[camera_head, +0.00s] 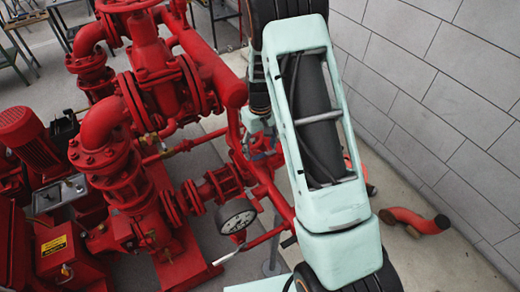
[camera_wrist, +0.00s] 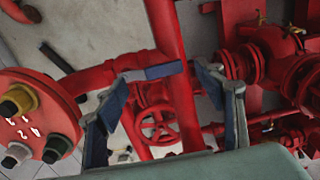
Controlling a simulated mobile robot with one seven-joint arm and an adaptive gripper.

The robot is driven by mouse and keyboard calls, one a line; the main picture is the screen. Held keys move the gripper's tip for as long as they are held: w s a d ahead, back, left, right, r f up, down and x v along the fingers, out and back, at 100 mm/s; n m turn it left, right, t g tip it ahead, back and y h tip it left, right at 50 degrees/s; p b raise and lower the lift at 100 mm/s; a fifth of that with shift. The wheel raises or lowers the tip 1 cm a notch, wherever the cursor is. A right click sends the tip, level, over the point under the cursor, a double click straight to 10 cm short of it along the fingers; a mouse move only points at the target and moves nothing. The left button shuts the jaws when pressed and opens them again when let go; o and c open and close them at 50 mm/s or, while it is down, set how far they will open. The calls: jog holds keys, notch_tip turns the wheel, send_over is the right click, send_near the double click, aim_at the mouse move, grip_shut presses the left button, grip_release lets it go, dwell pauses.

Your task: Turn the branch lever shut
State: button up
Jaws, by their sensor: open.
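My gripper shows in the wrist view (camera_wrist: 187,72), its two blue-padded fingers spread apart with nothing held between them. A red vertical pipe (camera_wrist: 168,30) runs behind the gap between the fingertips. In the head view my gripper is mostly hidden behind my arm, beside the red pipework. I cannot tell for sure which part is the branch lever. A small pale handle (camera_head: 152,137) shows near a thin red side pipe in the head view. In the wrist view, a small metal fitting (camera_wrist: 295,30) sits on the red pipework at the upper right.
A red handwheel (camera_wrist: 158,124) lies beyond the fingers. A red flange with coloured caps (camera_wrist: 38,115) is close on the left. A round gauge (camera_head: 236,216) stands by the lower pipes.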

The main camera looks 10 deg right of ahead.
jog(key=shift+f, duration=0.9)
jog(key=c, duration=1.7)
